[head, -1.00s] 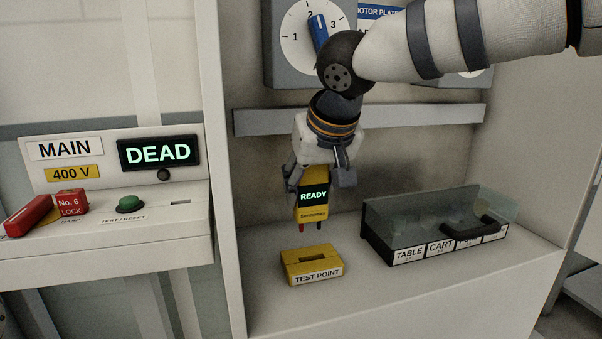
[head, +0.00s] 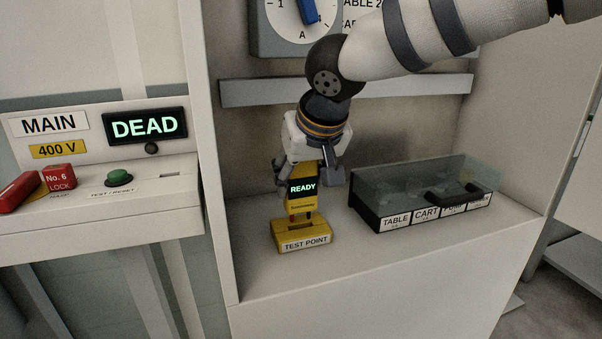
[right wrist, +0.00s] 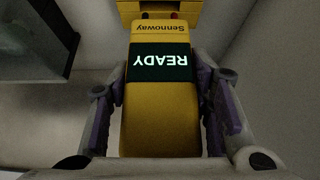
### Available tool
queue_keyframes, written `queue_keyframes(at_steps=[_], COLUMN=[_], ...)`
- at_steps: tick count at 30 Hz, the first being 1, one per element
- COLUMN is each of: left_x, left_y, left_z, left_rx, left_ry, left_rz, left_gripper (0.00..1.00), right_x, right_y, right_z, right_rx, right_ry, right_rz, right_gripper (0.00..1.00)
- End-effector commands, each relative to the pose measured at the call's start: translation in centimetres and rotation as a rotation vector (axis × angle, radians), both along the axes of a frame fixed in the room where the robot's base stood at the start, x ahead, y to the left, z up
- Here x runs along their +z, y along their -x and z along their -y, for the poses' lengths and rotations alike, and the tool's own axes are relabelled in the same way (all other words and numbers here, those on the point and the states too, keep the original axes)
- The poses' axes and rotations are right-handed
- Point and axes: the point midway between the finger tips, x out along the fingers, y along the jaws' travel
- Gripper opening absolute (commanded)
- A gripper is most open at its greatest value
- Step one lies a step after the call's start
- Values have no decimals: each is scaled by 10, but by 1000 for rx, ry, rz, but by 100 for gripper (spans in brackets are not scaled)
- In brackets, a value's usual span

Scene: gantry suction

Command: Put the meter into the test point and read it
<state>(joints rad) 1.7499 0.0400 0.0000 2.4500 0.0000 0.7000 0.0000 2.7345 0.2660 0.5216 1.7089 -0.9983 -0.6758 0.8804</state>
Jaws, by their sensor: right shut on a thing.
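My right gripper (head: 311,178) is shut on the yellow meter (head: 303,205), whose dark screen reads READY. In the right wrist view the meter (right wrist: 160,115) sits between the two fingers of the gripper (right wrist: 160,100). The yellow test point block (head: 305,242) stands on the shelf directly below the meter. The meter's probes point down at the top of the block, and their tips are at or very near it. I cannot tell whether they are inside. My left gripper is not in view.
A clear-lidded tray (head: 430,200) with labels such as TABLE and CART stands on the shelf to the right. At left, a panel has a DEAD display (head: 145,125), a green button (head: 119,178) and a red No. 6 lock (head: 60,177). A rotary dial (head: 303,15) is above.

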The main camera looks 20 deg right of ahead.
Motion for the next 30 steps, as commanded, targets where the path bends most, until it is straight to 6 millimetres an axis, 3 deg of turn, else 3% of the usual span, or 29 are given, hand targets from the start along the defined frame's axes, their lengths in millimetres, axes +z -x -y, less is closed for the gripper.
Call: queue_keyframes(at_steps=[27, 28, 30], left_x=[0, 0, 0], left_y=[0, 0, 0], left_z=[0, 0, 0], left_rx=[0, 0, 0], left_ry=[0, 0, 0], left_rz=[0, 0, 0], left_gripper=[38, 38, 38], right_x=[-34, -34, -34], right_y=[0, 0, 0], right_z=[0, 0, 0], right_rx=[0, -1, -1], right_ry=[0, -1, -1], right_rz=[1, 2, 1], right_gripper=[8, 53, 69])
